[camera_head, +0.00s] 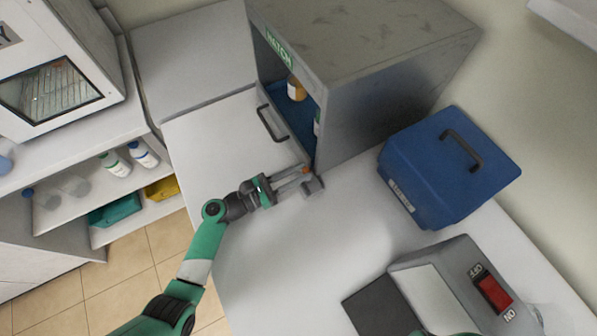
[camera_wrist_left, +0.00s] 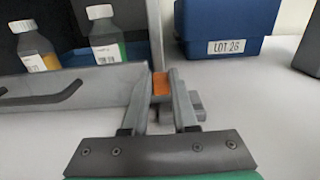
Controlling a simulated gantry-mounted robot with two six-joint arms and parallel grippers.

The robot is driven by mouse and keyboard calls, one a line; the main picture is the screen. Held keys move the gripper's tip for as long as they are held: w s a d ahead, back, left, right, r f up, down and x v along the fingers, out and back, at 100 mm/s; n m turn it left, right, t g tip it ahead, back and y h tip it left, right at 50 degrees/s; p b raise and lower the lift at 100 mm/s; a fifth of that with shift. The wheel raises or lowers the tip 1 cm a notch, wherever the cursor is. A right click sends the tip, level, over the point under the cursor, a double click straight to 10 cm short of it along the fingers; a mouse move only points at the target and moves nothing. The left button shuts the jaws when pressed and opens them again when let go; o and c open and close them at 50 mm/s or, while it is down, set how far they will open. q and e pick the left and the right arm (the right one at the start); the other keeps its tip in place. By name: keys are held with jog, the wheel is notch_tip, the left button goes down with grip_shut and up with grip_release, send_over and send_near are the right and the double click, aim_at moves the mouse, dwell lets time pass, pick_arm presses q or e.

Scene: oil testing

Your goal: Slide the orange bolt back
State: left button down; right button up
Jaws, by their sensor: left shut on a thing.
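The small orange bolt (camera_wrist_left: 161,84) sits at the right end of a grey panel with a dark handle, close to the cabinet's front post. My left gripper (camera_wrist_left: 160,92) is shut on it, with one finger on each side. A grey block (camera_wrist_left: 196,106) stands just right of the fingers. My right gripper is not in view.
The grey cabinet (camera_head: 390,120) has a HATCH label and bottles inside. The handled panel (camera_head: 285,127) runs along its lower front. A blue case (camera_head: 450,170) stands to the right, and a device with a red switch (camera_head: 492,290) is nearer. The white worktop left is clear.

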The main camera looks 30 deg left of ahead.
aim_at(305, 193)
pick_arm(q)
jog(key=shift+s+d, duration=0.1)
jog(key=shift+d, duration=0.05)
jog(key=s+d, duration=0.1)
jog(key=s+d+p, duration=0.1)
jog(key=d, duration=0.1)
jog(key=shift+d, duration=0.1)
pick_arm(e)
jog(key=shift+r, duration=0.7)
pick_arm(q)
jog(key=c, duration=0.7)
grip_release()
jog(key=shift+s, duration=0.1)
